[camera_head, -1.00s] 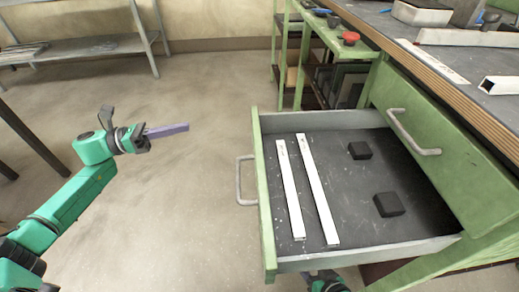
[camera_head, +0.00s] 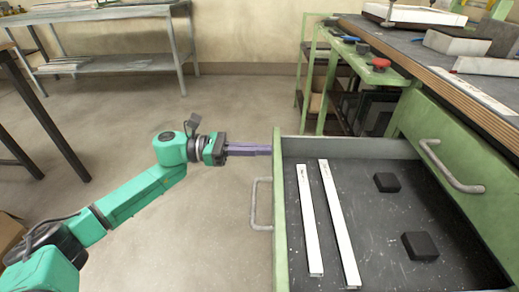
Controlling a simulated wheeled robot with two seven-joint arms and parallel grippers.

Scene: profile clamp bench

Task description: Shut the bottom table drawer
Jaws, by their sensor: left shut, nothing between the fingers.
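The bottom table drawer (camera_head: 392,148) is pulled far out of the green bench, with its green front panel (camera_head: 280,215) facing left. Its grey bar handle (camera_head: 254,204) sticks out to the left. My left gripper (camera_head: 268,150) is shut and empty, its purple fingers pointing right. The fingertips are at the far end of the drawer front, above and beyond the handle; whether they touch the panel I cannot tell. Inside the drawer lie two white strips, a left one (camera_head: 310,230) and a right one (camera_head: 338,222), and two black blocks (camera_head: 386,182) (camera_head: 420,246). My right gripper is not in view.
The upper drawer (camera_head: 447,150) is closed, its handle (camera_head: 450,168) above the open drawer. The bench top (camera_head: 445,65) carries profiles and tools. A green shelf cart (camera_head: 335,75) stands beyond the drawer. The floor left of the drawer is clear.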

